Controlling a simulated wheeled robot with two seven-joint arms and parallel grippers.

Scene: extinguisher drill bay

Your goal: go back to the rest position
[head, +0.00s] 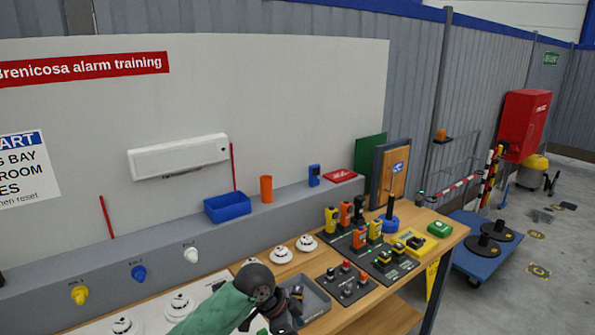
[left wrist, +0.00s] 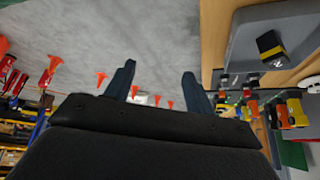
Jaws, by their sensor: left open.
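My left gripper (head: 292,300) is at the bottom middle of the head view, over the front part of the workbench (head: 320,257), at the end of my green arm. In the left wrist view its two dark fingers (left wrist: 157,88) stand apart with nothing between them, so it is open and empty. Behind the fingers I see grey floor. My right gripper is in neither view.
Beside my left gripper lies a grey tray (head: 313,297). White round detectors (head: 282,254) and black panels with yellow and orange devices (head: 387,262) stand on the bench. A blue bin (head: 227,206) sits on the grey ledge. A blue trolley (head: 478,258) stands right of the bench.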

